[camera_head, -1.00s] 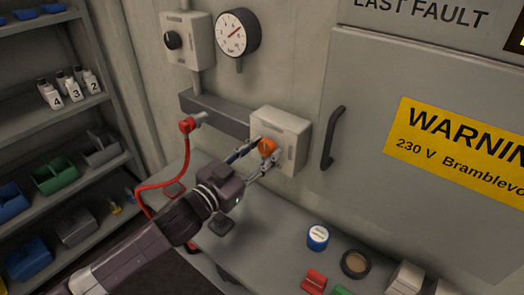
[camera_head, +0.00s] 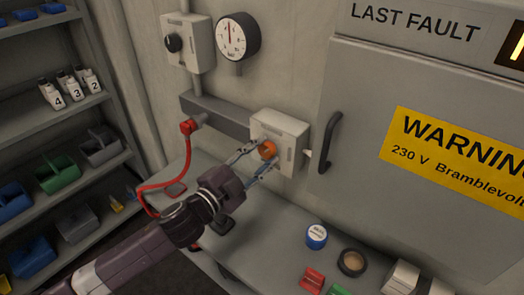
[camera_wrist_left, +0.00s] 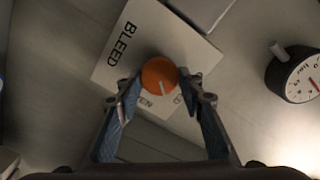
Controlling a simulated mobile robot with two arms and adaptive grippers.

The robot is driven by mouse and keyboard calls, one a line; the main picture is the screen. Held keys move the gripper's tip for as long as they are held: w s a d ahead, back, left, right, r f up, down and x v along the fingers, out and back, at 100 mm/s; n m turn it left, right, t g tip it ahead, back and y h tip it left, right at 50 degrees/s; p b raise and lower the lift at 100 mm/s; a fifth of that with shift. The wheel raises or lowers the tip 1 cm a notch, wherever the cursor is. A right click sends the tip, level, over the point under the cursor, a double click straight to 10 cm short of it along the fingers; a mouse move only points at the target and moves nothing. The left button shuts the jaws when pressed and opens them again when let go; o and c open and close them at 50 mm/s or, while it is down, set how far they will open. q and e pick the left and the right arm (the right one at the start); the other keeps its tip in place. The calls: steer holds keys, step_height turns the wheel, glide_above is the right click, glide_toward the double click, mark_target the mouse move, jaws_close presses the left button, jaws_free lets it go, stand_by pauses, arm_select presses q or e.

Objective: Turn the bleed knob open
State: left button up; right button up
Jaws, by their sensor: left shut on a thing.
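The orange bleed knob (camera_head: 269,149) sits on the front of a pale wall box (camera_head: 290,129). In the left wrist view the knob (camera_wrist_left: 159,74) stands on a plate lettered BLEED (camera_wrist_left: 122,43), with a second label partly hidden below it. The knob's white mark points down toward that label. My left gripper (camera_head: 263,153) is shut on the knob, one finger on each side; its fingers also show in the left wrist view (camera_wrist_left: 160,88). My right gripper is not in view.
A pressure gauge (camera_head: 238,36) and a box with a black knob (camera_head: 188,42) are above. A red hose (camera_head: 187,155) hangs at left. A grey cabinet with a dark handle (camera_head: 331,142) stands at right. A blue-lidded jar (camera_head: 316,236) and tape roll (camera_head: 352,262) lie on the bench.

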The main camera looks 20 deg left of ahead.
arm_select(q)
steer(key=m+p, duration=0.1)
steer(key=m, duration=0.4)
steer(key=shift+m, duration=0.3)
steer(key=shift+f+m+p, duration=0.15)
steer(key=shift+m+p, duration=0.3)
steer(key=shift+m, duration=1.65)
steer(key=o, duration=1.2)
steer(key=shift+c, duration=0.2)
steer(key=shift+s+a+f, duration=0.1)
steer(key=shift+s+a, duration=0.1)
steer(key=shift+s, duration=0.45)
steer(key=v, duration=1)
steer(key=shift+s, duration=0.35)
